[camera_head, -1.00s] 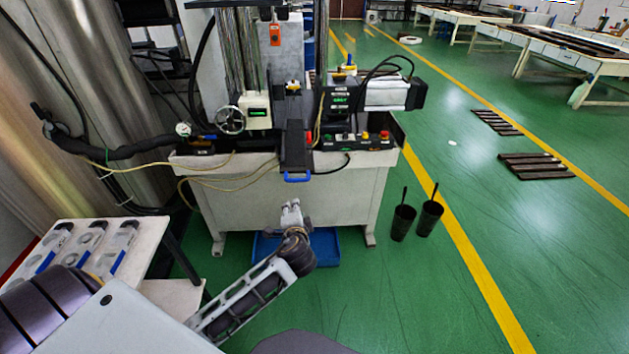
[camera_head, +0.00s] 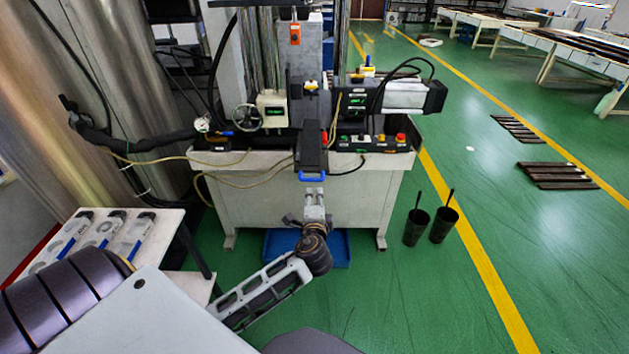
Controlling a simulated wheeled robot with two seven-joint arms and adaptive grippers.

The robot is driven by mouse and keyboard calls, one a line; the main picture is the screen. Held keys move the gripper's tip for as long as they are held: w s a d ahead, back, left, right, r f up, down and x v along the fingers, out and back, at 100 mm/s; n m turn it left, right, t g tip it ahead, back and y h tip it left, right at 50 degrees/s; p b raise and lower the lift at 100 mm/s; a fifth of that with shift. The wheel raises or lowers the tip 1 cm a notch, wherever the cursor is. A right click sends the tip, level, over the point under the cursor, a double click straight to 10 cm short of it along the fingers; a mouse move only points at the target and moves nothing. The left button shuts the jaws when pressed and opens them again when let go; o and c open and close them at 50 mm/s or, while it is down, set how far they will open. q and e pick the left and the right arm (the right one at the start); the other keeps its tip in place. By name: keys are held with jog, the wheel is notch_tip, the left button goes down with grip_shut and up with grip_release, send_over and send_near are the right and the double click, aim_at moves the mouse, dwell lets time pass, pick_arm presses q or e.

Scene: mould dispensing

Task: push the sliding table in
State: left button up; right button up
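The sliding table (camera_head: 311,158) is a dark narrow slab that juts out over the front edge of the machine's white bench. A blue handle (camera_head: 312,177) sits at its front end. My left gripper (camera_head: 314,191) is just below the handle in the picture, pointing toward the machine. A small gap shows between its tips and the handle, and I see no contact. The fingers are small, and I cannot tell whether they are open or shut. My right gripper is not in view.
A control panel with buttons (camera_head: 372,144) is right of the slab, and a handwheel (camera_head: 246,117) is to the left. A blue tray (camera_head: 338,246) lies under the bench. A side table (camera_head: 163,222) with packaged parts is at left. Two black buckets (camera_head: 416,229) stand on the floor at right.

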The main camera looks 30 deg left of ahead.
aim_at(314, 180)
pick_arm(q)
jog(key=shift+p+x, duration=0.55)
jog(key=shift+x, duration=6.35)
jog(key=shift+s, duration=0.1)
grip_shut()
